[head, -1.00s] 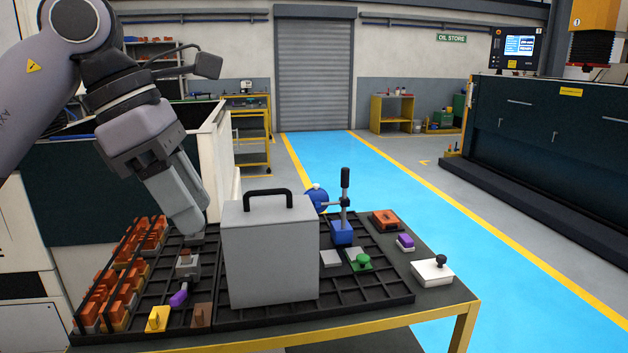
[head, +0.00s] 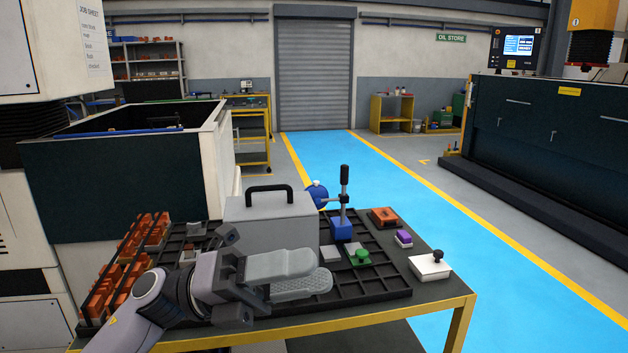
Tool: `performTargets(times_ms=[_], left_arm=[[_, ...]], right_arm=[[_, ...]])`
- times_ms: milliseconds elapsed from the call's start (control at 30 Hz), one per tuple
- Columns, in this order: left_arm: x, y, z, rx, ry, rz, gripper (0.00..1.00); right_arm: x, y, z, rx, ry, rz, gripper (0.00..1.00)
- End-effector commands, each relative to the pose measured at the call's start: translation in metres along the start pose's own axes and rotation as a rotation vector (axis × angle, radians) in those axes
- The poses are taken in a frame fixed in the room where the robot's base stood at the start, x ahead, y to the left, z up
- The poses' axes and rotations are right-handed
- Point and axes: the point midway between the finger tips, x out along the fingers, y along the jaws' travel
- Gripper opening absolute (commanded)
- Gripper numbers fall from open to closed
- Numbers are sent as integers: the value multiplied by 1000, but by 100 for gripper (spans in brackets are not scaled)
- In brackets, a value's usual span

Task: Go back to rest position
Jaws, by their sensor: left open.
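My left gripper (head: 312,273) is low at the front of the table, its arm coming in from the lower left. Its two grey fingers point right and are apart, with nothing between them. The gripper is in front of the grey box with a black handle (head: 270,215) and hides that box's lower part. Copper electrodes on holders (head: 118,280) stand in rows in the black rack at the left of the table. My right gripper is not in the head view.
The table (head: 375,327) has a yellow front edge. A blue stand with a black lever (head: 342,228), a green-knobbed piece (head: 360,258), a purple block (head: 403,237) and a white block with a black knob (head: 430,265) are to the right. A blue floor lane (head: 400,180) is clear behind.

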Motion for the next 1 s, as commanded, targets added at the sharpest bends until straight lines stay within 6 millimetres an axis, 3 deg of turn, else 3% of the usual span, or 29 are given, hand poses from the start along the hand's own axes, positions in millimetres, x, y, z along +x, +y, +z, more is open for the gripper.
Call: performTargets(times_ms=[267, 467, 667, 800, 1000], left_arm=[[-61, 51, 5, -432, -559, -168, 44], [-130, 109, -20, -757, -966, -220, 44], [-204, 171, -90, -1094, -1375, -222, 44], [-248, 206, -165, -1327, -1655, -197, 44], [-285, 226, -266, -1584, -1958, -145, 44]], right_arm=[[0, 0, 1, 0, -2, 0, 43], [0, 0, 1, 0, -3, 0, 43], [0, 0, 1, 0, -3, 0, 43], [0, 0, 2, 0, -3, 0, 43], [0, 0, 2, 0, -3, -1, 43]])
